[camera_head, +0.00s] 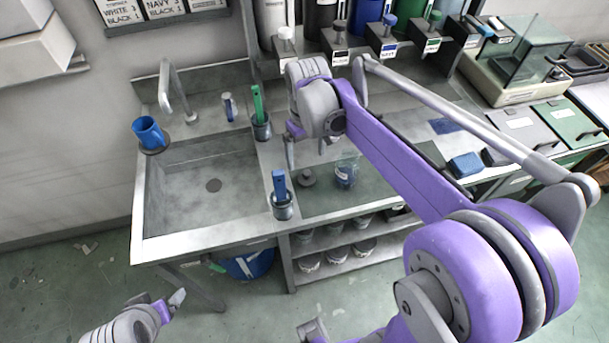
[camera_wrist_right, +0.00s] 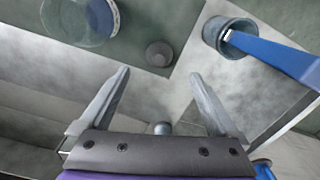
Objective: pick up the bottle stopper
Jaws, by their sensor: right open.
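The bottle stopper, a small dark grey round piece with a low knob (camera_head: 306,178), stands on the counter between a glass beaker (camera_head: 346,174) and a cup with a blue-handled tool (camera_head: 282,208). In the right wrist view the stopper (camera_wrist_right: 159,54) lies just beyond the fingertips, near the middle. My right gripper (camera_head: 306,158) is open above and behind the stopper, with nothing between its fingertips (camera_wrist_right: 160,73). A small grey rounded shape (camera_wrist_right: 161,128) shows near the finger bases; I cannot tell what it is. My left gripper (camera_head: 170,304) is low at the front left, away from the counter.
A sink (camera_head: 190,190) with a tap (camera_head: 170,85) is left of the stopper. A cup with a green-handled tool (camera_head: 261,128) stands behind. The beaker also shows in the wrist view (camera_wrist_right: 80,22), as does the blue-tool cup (camera_wrist_right: 226,38), both close around the stopper.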

